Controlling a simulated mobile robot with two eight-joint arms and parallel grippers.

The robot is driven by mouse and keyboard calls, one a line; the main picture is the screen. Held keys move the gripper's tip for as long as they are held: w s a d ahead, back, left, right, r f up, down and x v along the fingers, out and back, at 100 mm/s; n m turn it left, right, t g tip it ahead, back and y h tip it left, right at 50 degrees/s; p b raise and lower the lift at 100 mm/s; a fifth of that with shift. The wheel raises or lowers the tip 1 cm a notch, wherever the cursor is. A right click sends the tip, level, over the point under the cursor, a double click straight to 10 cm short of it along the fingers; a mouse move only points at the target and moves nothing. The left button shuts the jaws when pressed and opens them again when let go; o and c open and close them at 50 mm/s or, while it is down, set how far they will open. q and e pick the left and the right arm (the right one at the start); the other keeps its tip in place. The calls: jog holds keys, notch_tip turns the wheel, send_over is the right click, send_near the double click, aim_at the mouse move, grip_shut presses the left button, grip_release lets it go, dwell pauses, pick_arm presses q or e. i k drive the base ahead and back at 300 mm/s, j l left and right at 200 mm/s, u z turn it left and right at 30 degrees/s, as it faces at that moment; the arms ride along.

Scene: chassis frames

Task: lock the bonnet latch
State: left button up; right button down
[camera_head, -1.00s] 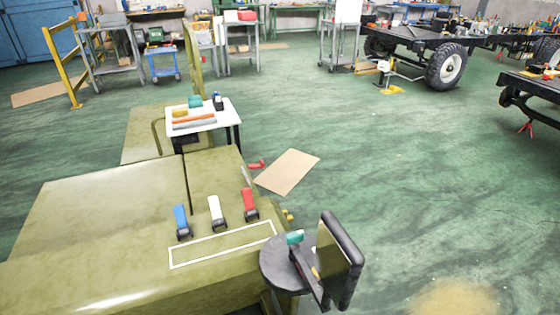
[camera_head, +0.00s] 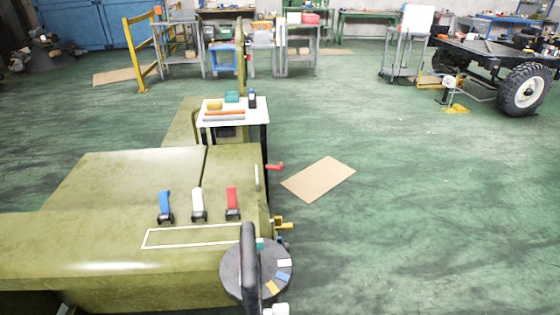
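The olive-green bonnet (camera_head: 125,178) spreads over the lower left. On it stand three levers with black bases: a blue lever (camera_head: 165,203), a white lever (camera_head: 198,203) and a red lever (camera_head: 232,202), all standing up. A white-outlined rectangle (camera_head: 160,246) is marked in front of them. At the right edge of the body are a red handle (camera_head: 274,167), a pale upright handle (camera_head: 257,177) and a yellow fitting (camera_head: 284,225). I cannot tell which of these is the bonnet latch. Neither gripper shows.
A small white table (camera_head: 210,117) bears coloured items behind the body. A flat brown sheet (camera_head: 318,179) lies on the floor. Green floor (camera_head: 430,230) is clear at right.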

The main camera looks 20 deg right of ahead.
aim_at(279, 167)
jog(key=k+l+u, duration=0.15)
jog(key=l, duration=0.2)
jog(key=l+u, duration=0.1)
jog(key=l, duration=0.25)
jog(key=k+l+u, duration=0.15)
jog(key=l, duration=0.15)
jog(key=i+l+u, duration=0.1)
jog(key=l, duration=0.45)
jog(key=l+u, duration=0.1)
jog(key=l, duration=0.45)
jog(key=i, duration=0.05)
